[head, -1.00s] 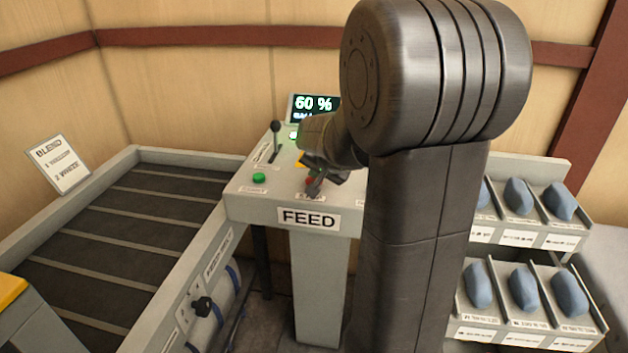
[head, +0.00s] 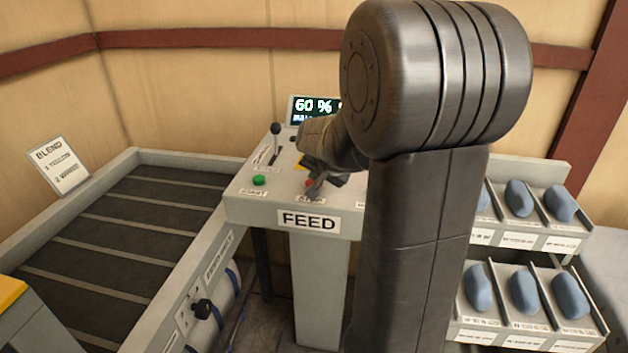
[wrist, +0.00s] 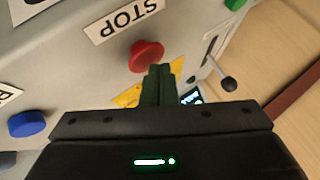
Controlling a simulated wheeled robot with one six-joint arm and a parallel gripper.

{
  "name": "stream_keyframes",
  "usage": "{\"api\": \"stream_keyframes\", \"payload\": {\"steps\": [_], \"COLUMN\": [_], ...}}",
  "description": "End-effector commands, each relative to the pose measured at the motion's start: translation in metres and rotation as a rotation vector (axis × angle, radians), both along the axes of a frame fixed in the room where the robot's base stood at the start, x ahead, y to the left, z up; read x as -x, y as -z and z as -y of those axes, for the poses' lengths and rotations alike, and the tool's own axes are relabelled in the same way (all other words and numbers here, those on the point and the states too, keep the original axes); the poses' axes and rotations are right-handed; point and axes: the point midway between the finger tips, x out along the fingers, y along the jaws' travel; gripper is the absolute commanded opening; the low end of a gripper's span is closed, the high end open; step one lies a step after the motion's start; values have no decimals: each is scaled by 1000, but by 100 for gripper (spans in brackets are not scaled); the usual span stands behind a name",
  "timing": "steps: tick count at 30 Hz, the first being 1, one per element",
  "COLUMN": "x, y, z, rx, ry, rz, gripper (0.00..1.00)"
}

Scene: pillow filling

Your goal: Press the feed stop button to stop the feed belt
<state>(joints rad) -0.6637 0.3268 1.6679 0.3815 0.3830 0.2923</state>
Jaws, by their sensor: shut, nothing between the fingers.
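The red stop button (head: 309,183) sits on the grey FEED console (head: 240,205), partly hidden by my gripper in the head view. In the wrist view the red button (wrist: 147,55) is beside a STOP label (wrist: 125,18). My gripper (head: 316,186) is shut and empty, close over the button. In the wrist view its fingertips (wrist: 160,70) overlap the button's edge; contact cannot be told. The feed belt (head: 130,230) is a dark slatted conveyor at the left.
A green START button (head: 259,180) and a black lever (head: 275,140) are on the console's left. A screen (head: 312,108) reading 60 % stands behind. A blue button (wrist: 27,123) shows in the wrist view. Bins with blue-grey lumps (head: 523,290) stand at the right.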

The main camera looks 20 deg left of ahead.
Motion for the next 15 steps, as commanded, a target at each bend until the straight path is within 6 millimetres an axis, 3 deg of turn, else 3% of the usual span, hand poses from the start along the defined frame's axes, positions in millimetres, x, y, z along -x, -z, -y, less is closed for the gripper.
{"api": "stream_keyframes", "payload": {"steps": [5,15], "x": [0,0], "y": [-12,-12], "z": [0,0], "rx": [0,-1], "ry": [-1,0], "rz": [1,1], "gripper": [0,0]}}
